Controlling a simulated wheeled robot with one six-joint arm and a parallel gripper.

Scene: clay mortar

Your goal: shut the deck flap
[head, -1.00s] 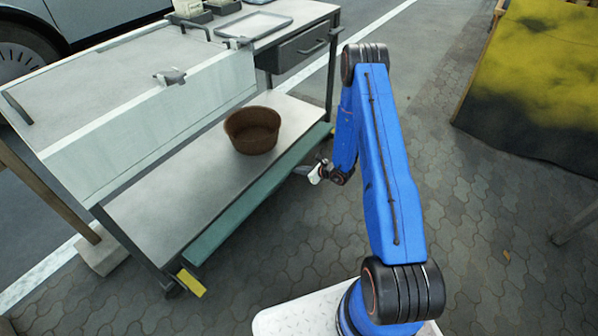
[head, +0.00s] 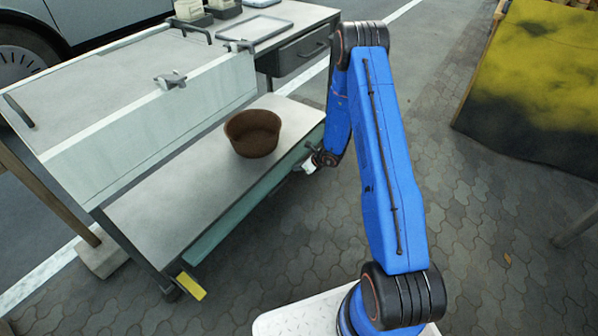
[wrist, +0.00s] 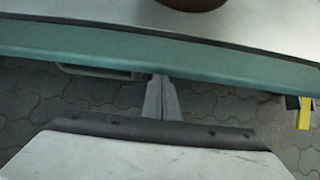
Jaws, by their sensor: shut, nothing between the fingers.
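The deck flap is a long teal panel (head: 245,205) along the near edge of the cart's lower deck (head: 205,180). In the wrist view the flap (wrist: 200,58) is a teal band across the picture, with a dark strip between it and the pale deck. My gripper (head: 306,166) is at the flap's right-hand part, on its outer side. In the wrist view my gripper's fingers (wrist: 160,82) are shut and empty, their tips at the flap's lower edge. They look in contact, but I cannot be sure.
A brown bowl (head: 253,133) stands on the lower deck, behind the flap. A yellow piece (head: 190,287) sits at the cart's near left corner. A drawer (head: 300,48) is under the worktop. The paving (head: 480,230) right of the cart is open, with a yellow-black draped stand (head: 540,90) beyond.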

